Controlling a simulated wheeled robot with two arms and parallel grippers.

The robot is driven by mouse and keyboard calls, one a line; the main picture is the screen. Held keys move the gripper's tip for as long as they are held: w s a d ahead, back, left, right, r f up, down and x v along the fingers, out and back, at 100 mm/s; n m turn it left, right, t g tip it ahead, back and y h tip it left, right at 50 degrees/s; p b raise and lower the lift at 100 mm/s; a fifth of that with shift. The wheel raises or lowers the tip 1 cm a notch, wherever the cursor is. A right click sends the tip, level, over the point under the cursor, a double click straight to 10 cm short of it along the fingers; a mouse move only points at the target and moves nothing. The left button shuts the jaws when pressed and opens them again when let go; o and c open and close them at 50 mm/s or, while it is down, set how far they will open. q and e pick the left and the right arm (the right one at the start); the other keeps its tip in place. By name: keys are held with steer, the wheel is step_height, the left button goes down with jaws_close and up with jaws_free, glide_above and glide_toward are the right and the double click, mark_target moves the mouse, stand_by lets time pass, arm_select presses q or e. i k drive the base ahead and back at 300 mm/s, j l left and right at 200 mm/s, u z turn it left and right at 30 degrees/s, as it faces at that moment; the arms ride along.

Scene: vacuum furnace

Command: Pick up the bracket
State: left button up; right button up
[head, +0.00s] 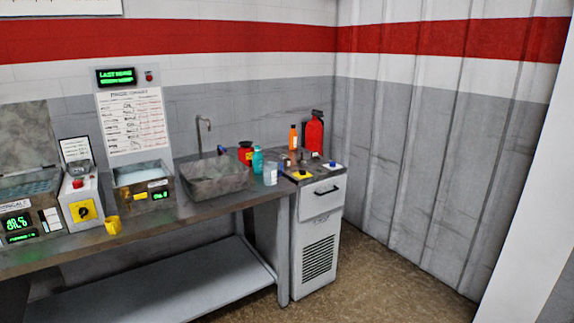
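I cannot pick out the bracket with certainty. A small yellow piece (113,225) stands near the front edge of the long workbench, in front of the bath unit; it is too small to tell whether it is a bracket. Some small items (302,163) sit on top of the white cabinet at the right end of the bench, too small to make out. Neither of my grippers shows in the head view.
The long workbench (150,232) has a lower shelf (180,285). On it are a control box (80,205), a bath unit (143,185) and a sink (215,178) with bottles beside it. The white cabinet (321,230) adjoins it. The floor (375,285) at right is clear.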

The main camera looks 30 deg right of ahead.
mark_target(314, 154)
steer(key=z, duration=1.25)
steer(key=u, duration=0.3)
steer(key=i+l+u, duration=0.7)
steer(key=i+l, duration=0.15)
steer(key=l, duration=0.2)
